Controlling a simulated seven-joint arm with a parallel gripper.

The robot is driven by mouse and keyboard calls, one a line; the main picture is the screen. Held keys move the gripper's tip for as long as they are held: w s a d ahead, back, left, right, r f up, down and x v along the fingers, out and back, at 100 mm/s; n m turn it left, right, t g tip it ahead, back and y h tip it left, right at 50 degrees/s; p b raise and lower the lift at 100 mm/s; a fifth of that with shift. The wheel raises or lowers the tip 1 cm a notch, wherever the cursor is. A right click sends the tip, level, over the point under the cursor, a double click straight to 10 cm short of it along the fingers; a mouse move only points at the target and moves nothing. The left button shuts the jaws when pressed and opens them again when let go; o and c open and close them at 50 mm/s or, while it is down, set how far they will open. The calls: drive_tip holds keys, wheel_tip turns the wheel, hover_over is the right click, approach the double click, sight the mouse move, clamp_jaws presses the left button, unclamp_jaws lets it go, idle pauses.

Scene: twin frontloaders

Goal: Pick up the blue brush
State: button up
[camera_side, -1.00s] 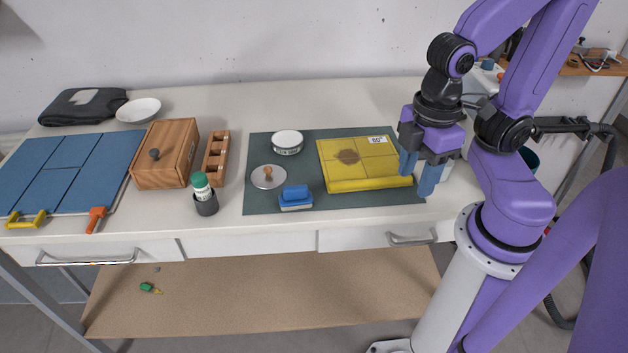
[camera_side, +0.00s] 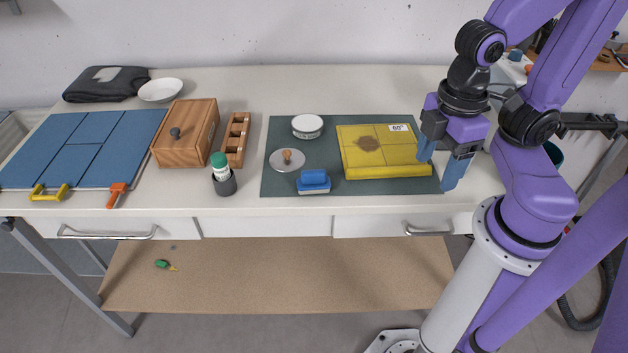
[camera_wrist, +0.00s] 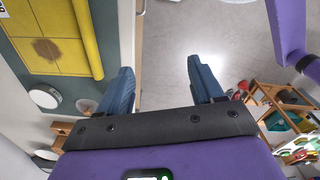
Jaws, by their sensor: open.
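The blue brush (camera_side: 313,180) has a blue top over a pale base. It lies near the front edge of the dark green mat (camera_side: 290,132), left of the yellow block. My gripper (camera_side: 438,172) is open and empty at the right end of the mat, beside the yellow block and well to the right of the brush. In the wrist view my two blue fingers (camera_wrist: 158,80) are spread apart with nothing between them. The brush cannot be made out in the wrist view.
A yellow tiled block (camera_side: 372,148) lies between my gripper and the brush. A round metal lid (camera_side: 276,162) and a white round tin (camera_side: 307,126) are behind the brush.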

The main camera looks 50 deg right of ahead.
wheel_tip(320, 180, up, 4)
drive_tip(key=m, duration=0.3)
hover_over(314, 172)
wheel_tip(314, 172, down, 12)
drive_tip(key=shift+w+d+r, duration=0.15)
drive_tip(key=shift+f, duration=2.7)
drive_tip(key=c, duration=1.1)
